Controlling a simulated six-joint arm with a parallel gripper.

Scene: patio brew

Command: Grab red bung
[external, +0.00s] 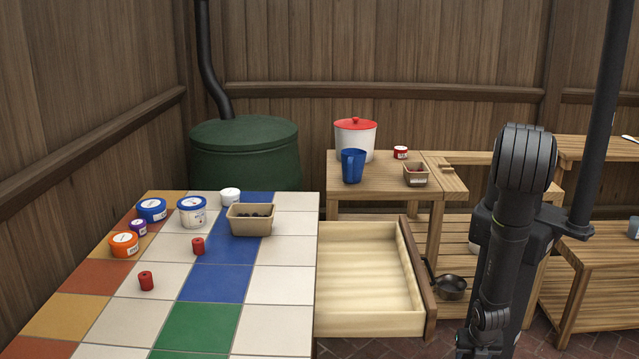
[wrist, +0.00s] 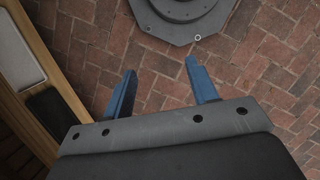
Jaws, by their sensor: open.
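Two small red bungs stand on the tiled table in the external view. One red bung (external: 198,246) is near the table's middle, on a white tile beside the blue strip. The other red bung (external: 146,281) is closer to the camera and further left. My gripper (wrist: 160,88) shows in the wrist view with its two blue fingers apart and nothing between them. It points down at the brick floor, well away from the bungs. In the external view my arm hangs folded low at the right, and the fingers cannot be made out there.
A tan box (external: 252,220) with dark contents, a white-and-blue tub (external: 192,212), a blue-lidded tub (external: 152,210), an orange tub (external: 124,245) and a small white tub (external: 230,196) stand behind the bungs. An open wooden drawer (external: 372,325) lies between table and arm. The table's front is clear.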

